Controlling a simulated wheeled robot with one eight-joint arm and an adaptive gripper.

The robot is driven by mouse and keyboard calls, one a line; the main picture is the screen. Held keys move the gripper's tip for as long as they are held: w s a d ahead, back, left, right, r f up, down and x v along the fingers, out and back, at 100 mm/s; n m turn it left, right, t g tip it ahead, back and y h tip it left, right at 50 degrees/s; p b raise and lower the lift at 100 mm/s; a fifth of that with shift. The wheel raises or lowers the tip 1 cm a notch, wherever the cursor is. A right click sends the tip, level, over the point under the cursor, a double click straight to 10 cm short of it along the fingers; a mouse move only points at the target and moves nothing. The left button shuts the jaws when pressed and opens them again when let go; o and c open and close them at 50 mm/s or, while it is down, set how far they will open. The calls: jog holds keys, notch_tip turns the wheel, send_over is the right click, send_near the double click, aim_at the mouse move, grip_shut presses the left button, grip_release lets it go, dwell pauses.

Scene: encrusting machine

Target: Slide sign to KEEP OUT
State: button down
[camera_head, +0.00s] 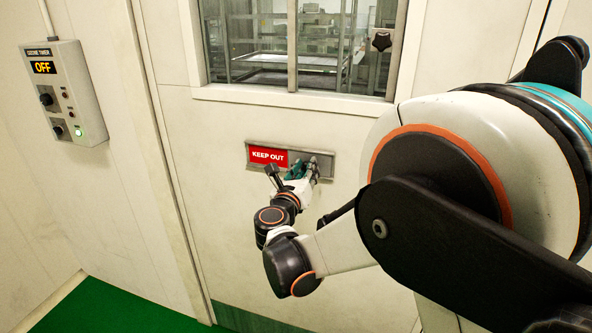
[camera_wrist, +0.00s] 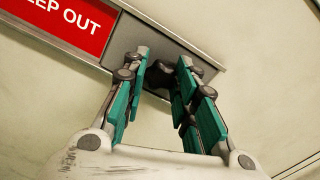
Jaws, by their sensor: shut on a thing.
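The sliding sign plate sits in a grey metal frame (camera_head: 327,177) on the white door. Its red panel reads KEEP OUT (camera_head: 267,156) on the left part of the frame; part of it also shows in the wrist view (camera_wrist: 75,22). My gripper (camera_head: 308,172) is at the right part of the sign. In the wrist view my gripper (camera_wrist: 165,75) has its two teal-padded fingers on either side of a dark knob (camera_wrist: 160,77) on the grey slide plate (camera_wrist: 127,38). The fingers are shut on the knob, which they partly hide.
An ozone timer box (camera_head: 70,95) reading OFF is on the wall at left. Green floor (camera_head: 120,308) shows below. The door around the sign is flat and clear.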

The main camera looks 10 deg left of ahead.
jog(key=shift+d, duration=0.2)
jog(key=c, duration=1.3)
grip_release()
jog(key=shift+d, duration=0.1)
jog(key=s, duration=0.8)
jog(key=s+a, duration=0.1)
jog(key=s, duration=0.3)
